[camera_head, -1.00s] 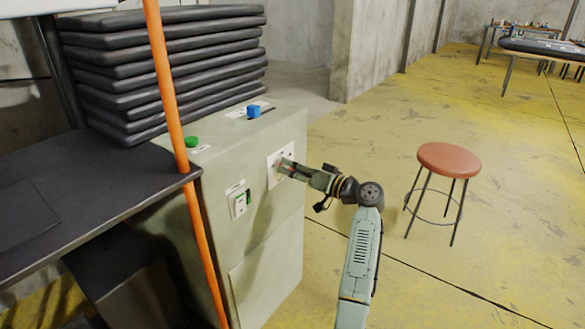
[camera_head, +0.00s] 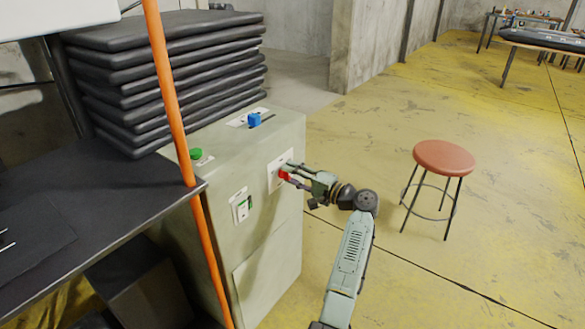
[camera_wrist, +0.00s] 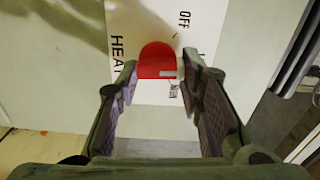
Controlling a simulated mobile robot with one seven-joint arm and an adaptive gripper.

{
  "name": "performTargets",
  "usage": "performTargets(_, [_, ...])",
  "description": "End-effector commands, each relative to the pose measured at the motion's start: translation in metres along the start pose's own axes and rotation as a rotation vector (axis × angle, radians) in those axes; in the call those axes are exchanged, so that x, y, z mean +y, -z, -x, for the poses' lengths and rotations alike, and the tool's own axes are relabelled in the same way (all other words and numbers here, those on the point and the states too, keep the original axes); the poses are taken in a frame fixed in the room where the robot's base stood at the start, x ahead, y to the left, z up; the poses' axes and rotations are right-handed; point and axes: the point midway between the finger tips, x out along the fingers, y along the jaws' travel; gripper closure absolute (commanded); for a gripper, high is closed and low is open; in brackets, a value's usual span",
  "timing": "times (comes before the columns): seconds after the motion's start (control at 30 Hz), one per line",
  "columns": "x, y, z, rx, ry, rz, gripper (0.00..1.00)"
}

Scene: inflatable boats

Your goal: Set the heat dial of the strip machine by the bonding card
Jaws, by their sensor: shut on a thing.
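The strip machine (camera_head: 265,232) is a pale green cabinet. A white plate (camera_head: 273,182) on its side carries the red heat dial (camera_head: 285,174). In the wrist view the dial (camera_wrist: 157,58) has a white mark at its lower right edge. The words HEAT and OFF show on the plate (camera_wrist: 150,22); other lettering is partly hidden. My gripper (camera_head: 291,176) is at the plate, its fingers on either side of the dial and shut on it; it also shows in the wrist view (camera_wrist: 160,76). I cannot make out the bonding card.
A green button (camera_head: 196,154) and a blue knob (camera_head: 254,119) sit on the machine's top. A switch (camera_head: 241,208) is on its side. An orange pole (camera_head: 172,100) and black table (camera_head: 90,190) stand left. A red stool (camera_head: 444,158) stands on open floor at right.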

Motion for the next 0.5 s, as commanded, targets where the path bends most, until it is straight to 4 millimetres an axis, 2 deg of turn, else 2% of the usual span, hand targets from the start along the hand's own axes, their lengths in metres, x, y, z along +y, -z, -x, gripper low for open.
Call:
performTargets(0.03, [-0.0042, 0.0, -0.0005, -0.001, 0.0, -0.047, 0.94])
performTargets(0.5, [-0.0022, 0.0002, -0.001, -0.001, 0.001, -0.494, 0.94])
